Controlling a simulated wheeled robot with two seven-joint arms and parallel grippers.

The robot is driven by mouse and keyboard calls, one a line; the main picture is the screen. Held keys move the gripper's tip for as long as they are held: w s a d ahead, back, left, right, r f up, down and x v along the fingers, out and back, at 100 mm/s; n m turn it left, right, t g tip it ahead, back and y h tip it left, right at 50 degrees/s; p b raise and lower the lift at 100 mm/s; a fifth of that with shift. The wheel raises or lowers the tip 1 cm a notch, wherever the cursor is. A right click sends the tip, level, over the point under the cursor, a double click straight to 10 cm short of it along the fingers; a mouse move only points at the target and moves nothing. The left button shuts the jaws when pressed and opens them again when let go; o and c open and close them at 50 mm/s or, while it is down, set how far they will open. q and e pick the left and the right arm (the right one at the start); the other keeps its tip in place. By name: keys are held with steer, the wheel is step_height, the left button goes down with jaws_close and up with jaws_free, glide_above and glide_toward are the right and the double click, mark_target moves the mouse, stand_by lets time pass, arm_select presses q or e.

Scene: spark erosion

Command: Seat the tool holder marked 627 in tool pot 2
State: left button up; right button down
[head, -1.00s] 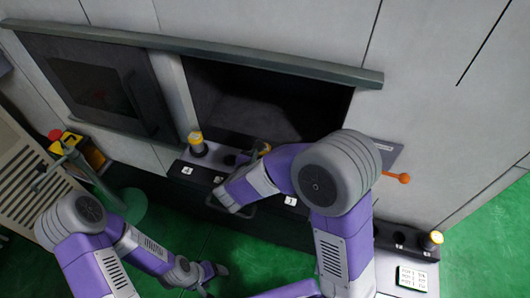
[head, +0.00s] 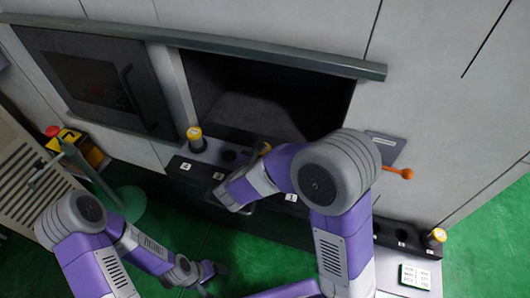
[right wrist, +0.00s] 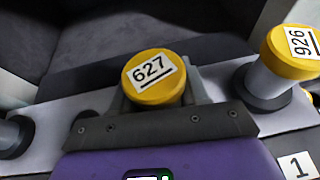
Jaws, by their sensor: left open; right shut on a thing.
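The tool holder marked 627 (right wrist: 155,78) has a yellow cap and stands between the fingers of my right gripper (right wrist: 158,98), which is shut on it. Tool pot 2 is hidden by my gripper, so I cannot tell how deep the holder sits. My left gripper (head: 210,278) is open and empty, low over the floor at the bottom of the head view.
Holder 926 (right wrist: 290,55) stands beside label 1 (right wrist: 298,166). An empty pot (head: 229,155) lies behind label 3 (head: 219,176). Another yellow-capped holder (head: 196,140) stands by label 4. A yellow-capped holder (head: 435,237) stands at far right. An orange-knobbed lever (head: 400,173) sticks out nearby.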

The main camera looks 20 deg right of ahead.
steer(key=shift+f, duration=0.2)
steer(key=shift+c, duration=2.4)
jaws_free()
steer(key=shift+s, duration=0.1)
steer(key=v, duration=0.7)
steer(key=shift+s+a+r, duration=0.1)
steer(key=shift+a+r, duration=0.05)
step_height(320, 180, up, 7)
steer(key=p, duration=0.5)
steer(key=shift+p, duration=0.3)
